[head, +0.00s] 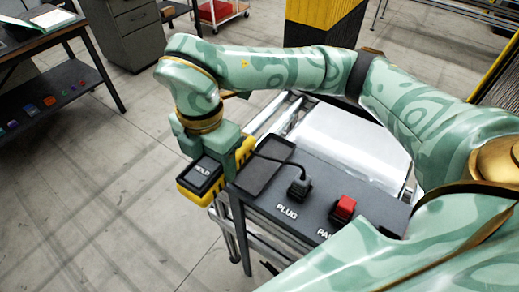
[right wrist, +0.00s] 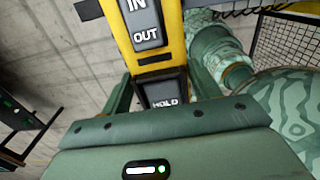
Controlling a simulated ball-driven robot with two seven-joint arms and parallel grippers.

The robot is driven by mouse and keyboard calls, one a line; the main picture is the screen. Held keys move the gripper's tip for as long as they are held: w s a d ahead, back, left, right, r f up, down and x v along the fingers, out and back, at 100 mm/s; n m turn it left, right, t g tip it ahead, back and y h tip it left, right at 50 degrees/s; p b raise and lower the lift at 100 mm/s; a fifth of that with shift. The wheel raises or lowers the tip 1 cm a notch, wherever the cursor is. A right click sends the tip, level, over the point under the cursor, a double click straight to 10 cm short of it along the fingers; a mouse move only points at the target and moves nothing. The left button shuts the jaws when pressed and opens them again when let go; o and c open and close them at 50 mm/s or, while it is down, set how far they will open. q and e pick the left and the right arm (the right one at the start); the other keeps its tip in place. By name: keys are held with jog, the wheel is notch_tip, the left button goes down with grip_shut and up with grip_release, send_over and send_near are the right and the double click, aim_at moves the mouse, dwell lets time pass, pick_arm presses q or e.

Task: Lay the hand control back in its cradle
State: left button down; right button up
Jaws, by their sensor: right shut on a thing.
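The hand control (head: 187,191) is a yellow block with dark buttons, one marked HOLD. My right gripper (head: 214,166) is shut on it, beside the left end of the dark panel. In the right wrist view the hand control (right wrist: 119,32) shows IN, OUT and HOLD buttons between the fingers of my right gripper (right wrist: 163,88). A shallow dark tray, which looks like the cradle (head: 264,168), lies empty on the panel, just right of the hand control. Whether the control touches the panel's edge I cannot tell. My left gripper is out of view.
A black cable runs from near the control to the plug (head: 299,188) on the panel (head: 262,205). A red button (head: 344,208) stands further right. A shiny wrapped load (head: 345,140) lies behind. Open floor (head: 100,190) is at left.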

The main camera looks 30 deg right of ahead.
aim_at(250, 145)
jog(key=shift+m, duration=0.3)
jog(key=w+d+f, duration=0.1)
jog(key=d, duration=0.2)
jog(key=d+f, duration=0.2)
jog(key=d, duration=0.1)
jog(key=w+d+f+p, duration=0.1)
jog(key=d, duration=0.2)
jog(key=shift+w+d+f, duration=0.25)
jog(key=shift+w, duration=0.1)
jog(key=d+f, duration=0.1)
jog(key=f, duration=0.1)
jog(key=w+d+f, duration=0.1)
jog(key=d+f, duration=0.1)
jog(key=shift+w+f, duration=0.1)
jog(key=shift+f, duration=0.05)
jog(key=shift+d+f, duration=0.25)
jog(key=shift+f, duration=0.05)
notch_tip(250, 145, down, 3)
jog(key=shift+w+d+f, duration=0.1)
jog(key=shift+d+f, duration=0.05)
jog(key=shift+f, duration=0.05)
